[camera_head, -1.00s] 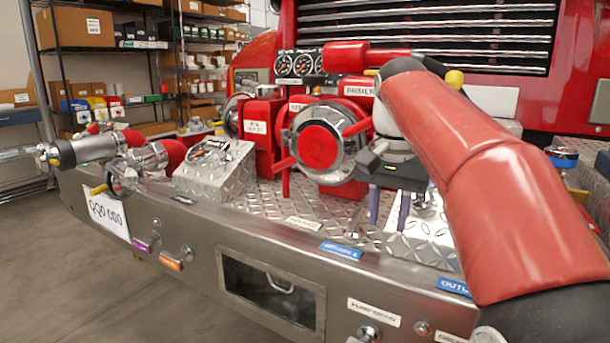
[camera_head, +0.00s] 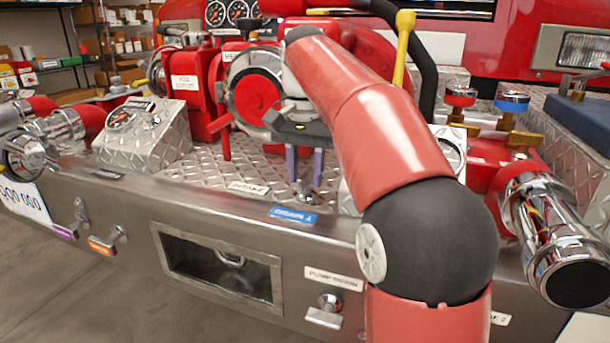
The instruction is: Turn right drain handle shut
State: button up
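Small chrome lever handles sit on the bumper's front face. One with a purple label (camera_head: 79,215) and one with an orange label (camera_head: 118,237) are at the left, and a larger one (camera_head: 326,308) sits below a white label right of the window. I cannot read which is the right drain handle. My gripper (camera_head: 304,172) points down over the bumper deck, with two purple-grey fingers apart and nothing visible held between them. A small chrome knob (camera_head: 306,192) shows just below the fingers; contact cannot be told. My arm hides part of the front face at the right.
The steel bumper (camera_head: 150,200) has a recessed window (camera_head: 220,265) in front. A red pump with a round chrome-rimmed face (camera_head: 255,95) stands behind my gripper. A large chrome outlet (camera_head: 555,245) juts out at the right, below red and blue valves (camera_head: 512,97). Open floor lies front left.

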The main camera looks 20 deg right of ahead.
jog(key=shift+c, duration=0.2)
grip_shut()
jog(key=shift+p, duration=0.35)
jog(key=m+p, duration=0.2)
jog(key=m, duration=0.1)
jog(key=shift+r, duration=0.15)
jog(key=m+p, duration=0.3)
jog(key=m, duration=0.1)
jog(key=shift+m+p, duration=0.3)
jog(key=shift+p, duration=0.1)
jog(key=m, duration=0.2)
jog(key=m+p, duration=0.1)
jog(key=m, duration=0.1)
jog(key=shift+f+m, duration=0.2)
jog(key=shift+m, duration=0.1)
jog(key=m, duration=0.5)
jog(key=shift+m, duration=0.3)
